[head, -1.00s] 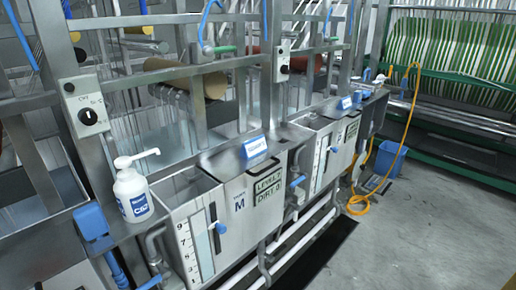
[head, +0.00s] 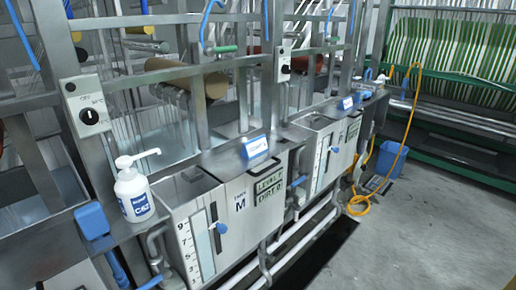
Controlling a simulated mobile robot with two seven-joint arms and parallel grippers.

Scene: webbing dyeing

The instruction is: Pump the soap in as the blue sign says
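A white soap pump bottle (head: 133,193) with a blue label stands upright on a metal ledge at the left. Its pump nozzle points right, toward the open top of a steel tank (head: 187,187). A small blue sign (head: 255,147) stands on the ledge behind that tank; its writing is too small to read. A second blue sign (head: 345,104) stands farther back by another tank. The near tank's front carries a letter M, a level and dirt plate (head: 269,188) and a numbered gauge (head: 201,252). Neither of my grippers is in view.
Blue valve handles (head: 221,227) and pipes stick out along the tank fronts. A blue box (head: 92,221) sits left of the bottle. A yellow hose (head: 358,205) and blue bucket (head: 390,157) are on the floor farther back. The grey floor at the right is clear.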

